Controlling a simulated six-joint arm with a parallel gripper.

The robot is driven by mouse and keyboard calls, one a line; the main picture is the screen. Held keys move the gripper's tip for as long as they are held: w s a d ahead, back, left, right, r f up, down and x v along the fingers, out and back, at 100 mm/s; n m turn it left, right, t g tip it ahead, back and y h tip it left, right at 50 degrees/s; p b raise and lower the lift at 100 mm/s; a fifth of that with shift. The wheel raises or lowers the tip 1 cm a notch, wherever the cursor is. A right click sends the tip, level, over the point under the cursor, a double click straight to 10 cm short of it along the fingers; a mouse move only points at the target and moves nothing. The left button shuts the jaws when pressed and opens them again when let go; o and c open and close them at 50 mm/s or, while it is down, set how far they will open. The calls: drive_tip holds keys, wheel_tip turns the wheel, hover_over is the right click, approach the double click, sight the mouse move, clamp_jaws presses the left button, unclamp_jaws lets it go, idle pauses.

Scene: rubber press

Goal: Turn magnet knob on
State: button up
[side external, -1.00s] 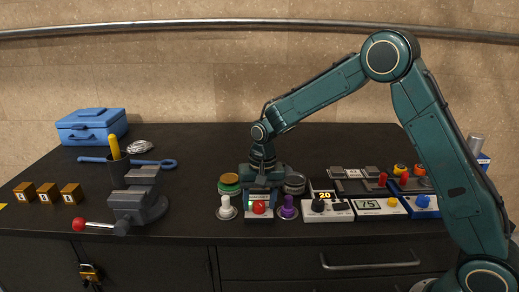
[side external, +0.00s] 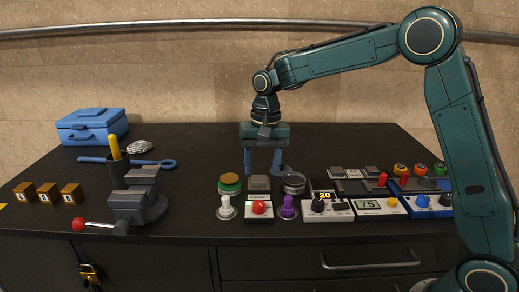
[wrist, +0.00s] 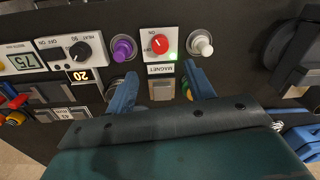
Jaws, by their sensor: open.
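The magnet knob is a red round knob (side external: 259,207) on a small white panel, and it also shows in the wrist view (wrist: 160,43). The panel has a MAGNET label (wrist: 161,69) and a lit green light (wrist: 173,57) beside the knob. The knob has a pale pointer mark, but I cannot tell for sure which setting it points to. My gripper (side external: 263,172) is open and empty, above and behind the knob, fingers pointing down. In the wrist view my gripper (wrist: 161,72) has its two fingers apart, either side of a square metal pad (wrist: 162,90).
A white knob (side external: 226,208) and purple knob (side external: 287,208) flank the panel closely. A green-sided round container (side external: 230,184) and grey round one (side external: 293,184) stand behind. Control boxes with displays (side external: 327,206) lie right; a vise (side external: 138,198) stands left. Open air surrounds my gripper.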

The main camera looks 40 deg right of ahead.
drive_tip(key=shift+r, duration=1.3)
drive_tip(key=shift+s, duration=0.1)
drive_tip(key=s+d+r+n+t, duration=0.1)
drive_tip(key=s+r+n, duration=0.1)
drive_tip(key=s+r, duration=0.35)
drive_tip(key=s+r+n+t, duration=0.1)
drive_tip(key=s+r+t, duration=0.1)
drive_tip(key=s, duration=0.7)
drive_tip(key=s+f+n+t, duration=0.1)
drive_tip(key=s+n, duration=0.1)
drive_tip(key=s, duration=0.5)
drive_tip(key=s+d+f+n+t, duration=0.1)
drive_tip(key=s+n, duration=0.1)
drive_tip(key=s, duration=0.6)
drive_tip(key=shift+d+f, duration=0.3)
